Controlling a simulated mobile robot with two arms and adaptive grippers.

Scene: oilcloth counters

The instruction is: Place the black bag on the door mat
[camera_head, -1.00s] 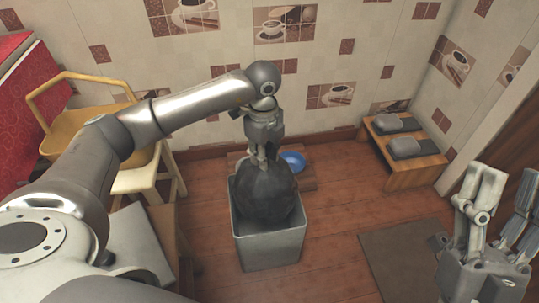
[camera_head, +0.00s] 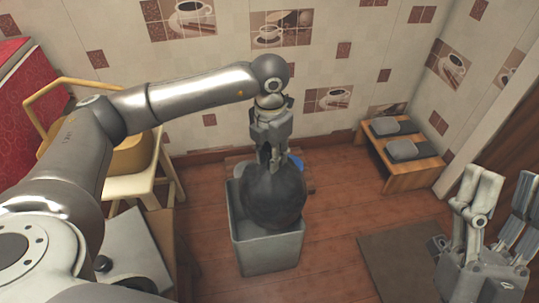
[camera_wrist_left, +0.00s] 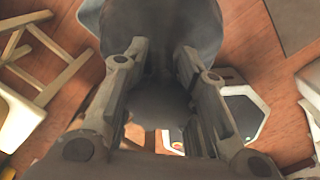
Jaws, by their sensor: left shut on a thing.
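The black bag (camera_head: 274,198) is a dark rounded bundle at the mouth of a grey bin (camera_head: 268,253). Its lower part overlaps the bin's rim, and I cannot tell how much is still inside. My left gripper (camera_head: 268,163) is shut on the bag's top, from above. In the left wrist view, the dark bag (camera_wrist_left: 160,95) shows between my left fingers (camera_wrist_left: 157,75). The door mat (camera_head: 400,262) is a flat brown rectangle on the floor to the right, partly hidden by my right gripper (camera_head: 502,205), which is open and empty.
A wooden bench with grey pads (camera_head: 408,165) stands by the back right corner. A yellow chair (camera_head: 150,185) stands left of the bin. A blue bowl (camera_head: 295,162) is partly hidden behind the bag. Bare wooden floor (camera_head: 335,225) lies between bin and mat.

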